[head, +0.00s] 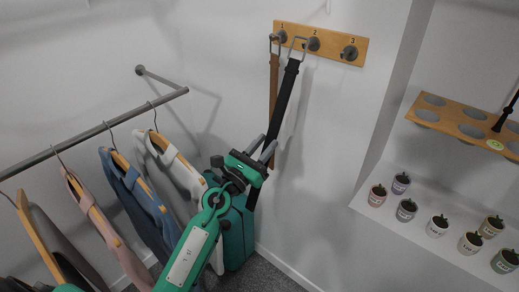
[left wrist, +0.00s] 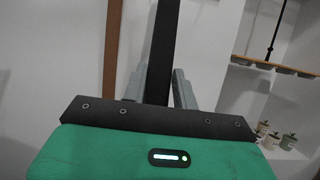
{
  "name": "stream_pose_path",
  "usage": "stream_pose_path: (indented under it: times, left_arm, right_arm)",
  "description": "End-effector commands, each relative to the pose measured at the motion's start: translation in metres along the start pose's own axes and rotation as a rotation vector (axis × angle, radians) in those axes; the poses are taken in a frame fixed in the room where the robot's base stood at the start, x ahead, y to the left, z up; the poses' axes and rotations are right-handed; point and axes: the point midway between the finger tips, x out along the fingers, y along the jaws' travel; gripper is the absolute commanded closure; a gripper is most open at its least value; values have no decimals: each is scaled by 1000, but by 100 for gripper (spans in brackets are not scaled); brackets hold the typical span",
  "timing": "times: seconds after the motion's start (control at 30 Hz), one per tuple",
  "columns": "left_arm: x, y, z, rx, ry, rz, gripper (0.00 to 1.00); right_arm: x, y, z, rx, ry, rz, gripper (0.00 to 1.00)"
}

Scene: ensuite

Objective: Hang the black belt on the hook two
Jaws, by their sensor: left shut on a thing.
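The black belt (head: 287,90) runs slantwise up from my left gripper (head: 261,148) to a metal buckle (head: 298,44) at its top. The buckle is beside hook two (head: 313,44), on its left; I cannot tell whether it touches or encircles the hook. My left gripper is shut on the strap well below the buckle. In the left wrist view the black belt (left wrist: 162,45) stands upright between the fingers (left wrist: 158,88). A brown belt (head: 273,80) hangs from hook one (head: 281,37). Hook three (head: 349,53) is bare. My right gripper is out of view.
The wooden hook board (head: 332,48) is fixed to the white wall. Clothes on hangers hang from a rail (head: 100,128) at left. At right, a wooden holder (head: 450,118) with round holes is above a white shelf (head: 400,226) with several small pots.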

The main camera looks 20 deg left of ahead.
Motion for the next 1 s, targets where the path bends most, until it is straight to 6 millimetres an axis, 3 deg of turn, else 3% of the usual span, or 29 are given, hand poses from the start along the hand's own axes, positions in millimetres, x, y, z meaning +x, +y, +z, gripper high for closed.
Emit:
stream_pose_path:
  times: [0.4, 1.0]
  left_arm:
    - [22, 0, -12, 0, -1, 0, 98]
    - [28, 0, -31, 1, -1, 0, 98]
  right_arm:
    - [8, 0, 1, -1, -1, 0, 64]
    - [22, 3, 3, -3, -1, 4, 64]
